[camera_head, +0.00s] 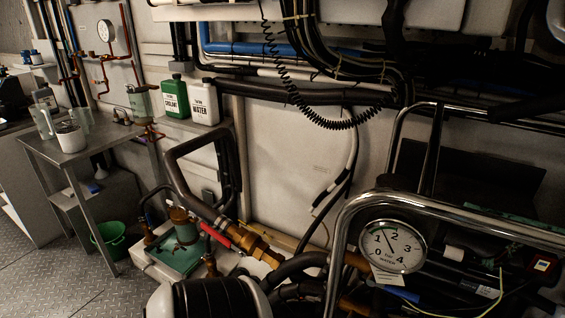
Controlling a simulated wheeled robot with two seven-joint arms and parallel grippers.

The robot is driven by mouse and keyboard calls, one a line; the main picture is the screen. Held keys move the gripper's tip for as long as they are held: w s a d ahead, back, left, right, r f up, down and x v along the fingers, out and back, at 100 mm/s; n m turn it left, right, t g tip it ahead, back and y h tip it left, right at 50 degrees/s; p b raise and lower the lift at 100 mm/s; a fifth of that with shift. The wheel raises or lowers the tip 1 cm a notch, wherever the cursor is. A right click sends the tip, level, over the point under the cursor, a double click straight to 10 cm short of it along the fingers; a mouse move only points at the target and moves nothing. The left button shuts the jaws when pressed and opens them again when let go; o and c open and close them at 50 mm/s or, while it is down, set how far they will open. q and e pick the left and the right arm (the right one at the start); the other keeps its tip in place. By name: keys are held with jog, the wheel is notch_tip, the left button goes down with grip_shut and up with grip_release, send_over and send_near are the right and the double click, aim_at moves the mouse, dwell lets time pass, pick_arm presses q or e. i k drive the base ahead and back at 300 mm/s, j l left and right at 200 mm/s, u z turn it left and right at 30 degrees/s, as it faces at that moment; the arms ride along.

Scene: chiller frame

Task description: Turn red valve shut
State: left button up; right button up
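A red lever handle (216,236) lies at a slant beside a brass pipe fitting (258,250) low in the middle of the head view. The fitting joins a thick dark pipe. Small red valve handles (150,134) also show on copper pipework at the left wall. I cannot tell from this view which of these is the task's red valve, or whether any is open. Neither of my grippers is in view.
A round water gauge (392,247) and a chrome rail (350,203) stand at the right front. A black drum-shaped part (210,298) is at the bottom. A steel table (75,150) and green bucket (108,240) stand left, with open floor (50,285) in front.

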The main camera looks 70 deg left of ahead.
aim_at(205, 227)
jog(key=u, duration=2.65)
